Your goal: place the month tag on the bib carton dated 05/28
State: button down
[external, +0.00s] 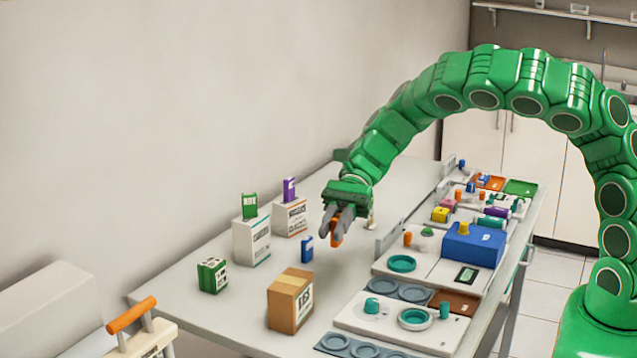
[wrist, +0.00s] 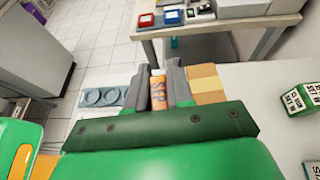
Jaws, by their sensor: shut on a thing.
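My gripper (external: 337,236) is shut on a small orange tag (external: 336,234) above the table. In the wrist view the tag (wrist: 158,92) stands between the two grey fingers with dark lettering I cannot read surely. A white carton (external: 251,243) with a green tag (external: 250,206) on top stands left of my gripper. Another white carton (external: 290,219) behind it bears a purple tag (external: 289,189). A brown carton (external: 289,302) with a white label stands nearer the camera, its top bare. The dates on the cartons are too small to read.
A small blue block (external: 307,249) and a green-and-white block (external: 212,275) stand on the table (external: 232,318). Trays with teal rings and a blue box (external: 472,245) fill the right side. An orange-handled item (external: 132,314) is at the lower left.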

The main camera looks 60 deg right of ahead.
jog(key=s+a+r+t, duration=0.1)
jog(key=s+a+r, duration=0.1)
jog(key=s+r, duration=0.3)
jog(key=m, duration=0.1)
send_over(286, 285)
jog(key=shift+f, duration=5.65)
jog(key=shift+d+f, duration=0.1)
jog(key=c, duration=1)
grip_release()
